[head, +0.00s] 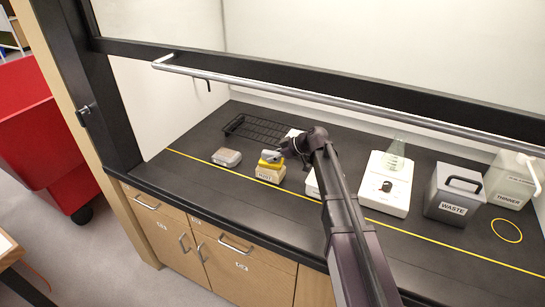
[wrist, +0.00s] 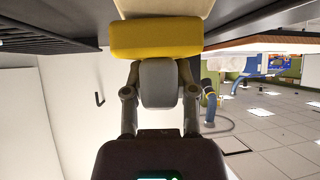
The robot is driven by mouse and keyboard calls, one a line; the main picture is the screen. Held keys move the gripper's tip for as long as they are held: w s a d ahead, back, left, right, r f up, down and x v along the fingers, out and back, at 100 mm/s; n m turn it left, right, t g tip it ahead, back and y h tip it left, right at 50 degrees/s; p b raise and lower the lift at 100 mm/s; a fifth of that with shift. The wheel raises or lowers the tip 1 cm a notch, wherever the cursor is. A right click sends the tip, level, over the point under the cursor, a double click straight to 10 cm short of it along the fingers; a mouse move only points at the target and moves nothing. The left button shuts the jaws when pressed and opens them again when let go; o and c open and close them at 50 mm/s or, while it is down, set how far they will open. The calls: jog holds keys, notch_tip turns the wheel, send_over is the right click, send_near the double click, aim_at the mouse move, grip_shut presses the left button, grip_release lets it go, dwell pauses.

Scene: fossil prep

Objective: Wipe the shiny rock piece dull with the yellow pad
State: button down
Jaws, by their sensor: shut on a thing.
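The yellow pad (head: 270,164) has a grey grip on top and sits on a pale labelled block (head: 268,174). My gripper (head: 280,152) is shut on the pad's grey grip. In the wrist view, which looks upside down, the fingers (wrist: 158,90) close on both sides of the grey grip, with the yellow pad (wrist: 155,38) beyond it and the pale block touching it. A low grey-brown piece (head: 227,157), likely the rock piece, lies on the dark bench left of the pad, apart from it. I cannot tell how shiny its top is.
A black wire rack (head: 255,130) lies behind. A white device with a flask (head: 386,183), a grey waste box (head: 454,194) and a thinner container (head: 510,180) stand to the right. The hood's sash bar (head: 350,117) crosses above. Bench left of the rock piece is clear.

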aim_at(280, 160)
jog(key=shift+s+d+f, duration=0.1)
jog(key=shift+s+d, duration=0.25)
jog(key=shift+d, duration=0.55)
jog(key=shift+s+d+f, duration=0.1)
jog(key=shift+s+d, duration=0.25)
jog(key=shift+d, duration=0.5)
jog(key=shift+r, duration=0.2)
jog(key=shift+a, duration=0.1)
jog(key=shift+w+a+f, duration=0.1)
jog(key=shift+w+a, duration=0.25)
jog(key=shift+a, duration=0.55)
jog(key=shift+w+a+f, duration=0.1)
jog(key=shift+w+a, duration=0.25)
jog(key=shift+a, duration=0.5)
jog(key=shift+w+a+r, duration=0.1)
jog(key=shift+w+a, duration=0.15)
jog(key=shift+a, duration=0.35)
jog(key=shift+w+a+f, duration=0.1)
jog(key=shift+w+a, duration=0.15)
jog(key=shift+a, duration=0.35)
jog(key=shift+w+a+r, duration=0.1)
jog(key=shift+w+a, duration=0.15)
jog(key=shift+a, duration=0.35)
jog(key=shift+r+p, duration=2.95)
jog(key=shift+r, duration=0.1)
